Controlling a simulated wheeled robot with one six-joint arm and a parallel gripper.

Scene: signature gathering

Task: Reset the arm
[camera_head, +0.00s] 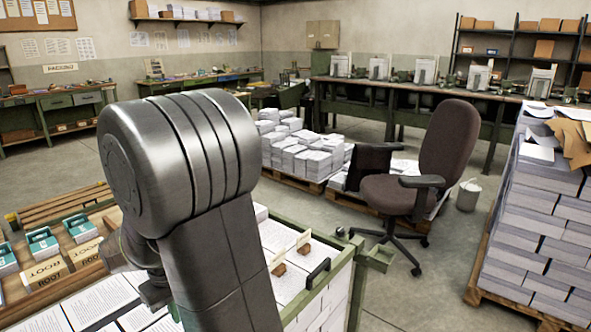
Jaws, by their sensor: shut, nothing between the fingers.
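My arm rises large in the near left of the head view, with its rounded grey elbow at the top and a link running down to the bottom edge. A small dark part of my gripper (154,291) shows low behind that link, above the printed sheets (100,302). It is shut and holds nothing that I can see. The fingertips are mostly hidden by my own arm.
A green-framed cart (345,272) with paper stacks and wooden stamps stands close below. A wooden tray (60,268) holds teal-topped stacks and ROOT cards at left. An office chair (445,150) and a tall paper pallet (545,225) stand right. Grey floor lies between them.

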